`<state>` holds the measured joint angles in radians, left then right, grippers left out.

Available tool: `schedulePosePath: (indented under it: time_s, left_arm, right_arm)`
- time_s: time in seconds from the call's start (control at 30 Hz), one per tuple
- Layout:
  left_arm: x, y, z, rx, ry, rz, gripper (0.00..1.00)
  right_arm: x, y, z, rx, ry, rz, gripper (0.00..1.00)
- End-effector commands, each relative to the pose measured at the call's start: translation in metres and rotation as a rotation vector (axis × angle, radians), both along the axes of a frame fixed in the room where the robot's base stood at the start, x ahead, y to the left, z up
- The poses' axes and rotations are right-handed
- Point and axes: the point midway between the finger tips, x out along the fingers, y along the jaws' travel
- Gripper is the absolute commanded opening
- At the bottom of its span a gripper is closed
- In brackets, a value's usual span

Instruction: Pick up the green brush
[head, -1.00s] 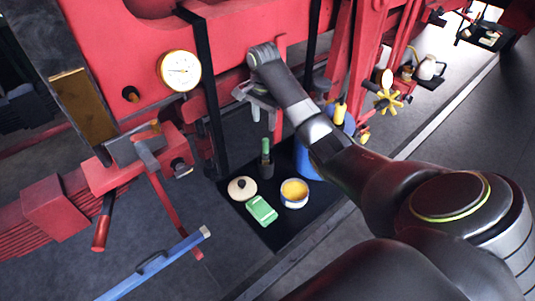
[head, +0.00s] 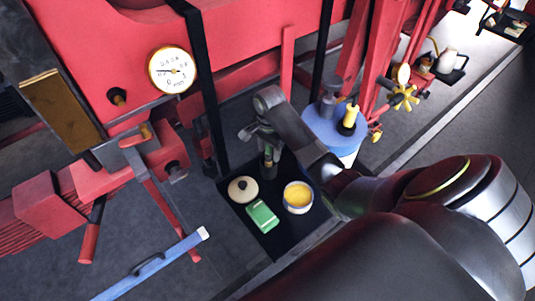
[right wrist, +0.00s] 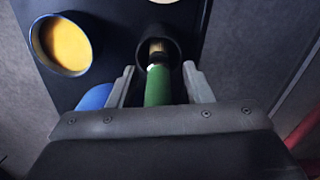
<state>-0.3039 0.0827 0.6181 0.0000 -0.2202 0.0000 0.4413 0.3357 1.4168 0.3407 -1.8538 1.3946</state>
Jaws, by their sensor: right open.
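The green brush (right wrist: 158,86) stands handle up in a dark cup (right wrist: 168,42), with a pale ferrule at the cup's mouth. The cup also shows in the head view (head: 268,168) on a black mat (head: 279,236). My right gripper (right wrist: 158,72) is open, with one finger on each side of the green handle; I cannot tell if either touches it. In the head view my right gripper (head: 262,140) is above the cup and hides most of the handle. My left gripper is not in view.
On the mat are a cream lid (head: 242,190), a green block (head: 262,216) and a tin of yellow stuff (head: 298,197). A blue drum (head: 335,128) stands behind my right arm. Red machinery (head: 110,55) with a gauge rises behind.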

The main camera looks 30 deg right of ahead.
Motion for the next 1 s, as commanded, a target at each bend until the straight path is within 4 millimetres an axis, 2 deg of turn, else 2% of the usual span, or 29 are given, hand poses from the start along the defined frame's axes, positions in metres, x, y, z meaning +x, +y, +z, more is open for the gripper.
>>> schedulePosePath:
  time_s: [0.1, 0.23, 0.5, 0.6, 0.87, 1.0]
  left_arm:
    - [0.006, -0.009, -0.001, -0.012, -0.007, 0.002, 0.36]
    - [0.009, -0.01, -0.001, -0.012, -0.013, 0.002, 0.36]
    - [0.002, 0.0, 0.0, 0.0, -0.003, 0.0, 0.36]
    - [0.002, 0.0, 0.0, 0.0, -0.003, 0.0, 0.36]
    - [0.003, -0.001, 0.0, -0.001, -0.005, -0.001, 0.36]
    - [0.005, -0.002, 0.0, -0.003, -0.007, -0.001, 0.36]
  right_arm:
    - [-0.001, 0.001, -0.002, 0.001, -0.001, 0.0, 0.45]
    - [-0.001, 0.001, -0.001, 0.0, -0.001, 0.0, 0.45]
    - [-0.001, 0.001, -0.001, 0.0, -0.001, 0.0, 0.1]
    - [-0.001, 0.0, -0.001, 0.0, -0.001, 0.0, 0.0]
    - [0.001, 0.0, 0.001, 0.0, -0.001, 0.0, 0.0]
    - [0.013, -0.003, 0.017, -0.001, -0.005, 0.006, 0.0]
